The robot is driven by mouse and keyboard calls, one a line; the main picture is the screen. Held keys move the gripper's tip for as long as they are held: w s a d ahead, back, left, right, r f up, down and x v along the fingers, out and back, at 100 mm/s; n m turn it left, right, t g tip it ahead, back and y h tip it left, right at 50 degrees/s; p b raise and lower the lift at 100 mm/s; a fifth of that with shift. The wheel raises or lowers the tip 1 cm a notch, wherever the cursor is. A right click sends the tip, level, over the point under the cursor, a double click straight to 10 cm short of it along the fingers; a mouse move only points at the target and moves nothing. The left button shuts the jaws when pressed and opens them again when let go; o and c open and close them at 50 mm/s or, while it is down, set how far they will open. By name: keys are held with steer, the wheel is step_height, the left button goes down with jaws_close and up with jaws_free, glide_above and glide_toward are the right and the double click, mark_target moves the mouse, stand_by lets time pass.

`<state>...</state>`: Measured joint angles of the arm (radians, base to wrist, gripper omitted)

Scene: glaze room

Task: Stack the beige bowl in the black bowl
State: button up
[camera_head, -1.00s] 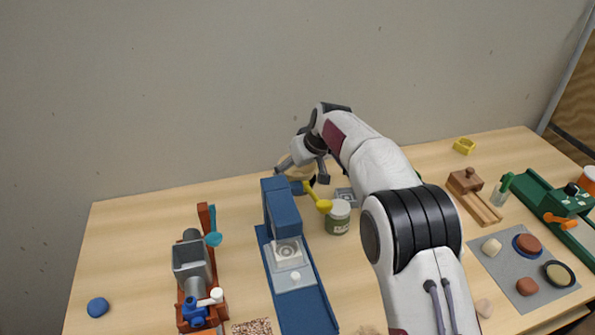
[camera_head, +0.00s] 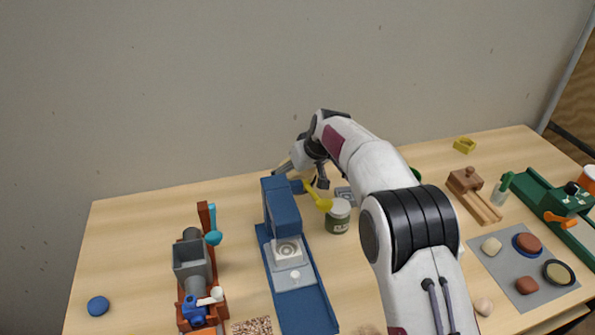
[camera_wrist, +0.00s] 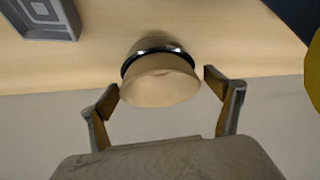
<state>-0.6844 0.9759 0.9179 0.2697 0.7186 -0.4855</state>
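A beige bowl (camera_wrist: 160,88) shows in the middle of the wrist view. A glossy black band (camera_wrist: 133,60), which looks like the black bowl's rim, curves around it, with a brownish rounded part beyond. The beige bowl seems to sit within this rim, but how deep I cannot tell. My gripper (camera_wrist: 163,80) is open, with one finger on each side of the beige bowl; no firm grip shows. In the head view my gripper (camera_head: 304,178) is at the back of the table, and both bowls are hidden there.
A blue machine (camera_head: 283,215) with a yellow spoon (camera_head: 320,201) and a green-labelled jar (camera_head: 338,217) stand close to my gripper. A grey square tray (camera_wrist: 42,18) lies near the bowls. A grey mat (camera_head: 506,272) holds clay pieces at right. The left back table is clear.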

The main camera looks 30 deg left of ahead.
steer(key=shift+s+d+r, duration=0.1)
steer(key=shift+d+r, duration=0.05)
steer(key=shift+r, duration=0.45)
steer(key=v, duration=1.1)
stand_by(0.5)
steer(key=shift+d+r, duration=0.1)
steer(key=shift+d, duration=0.05)
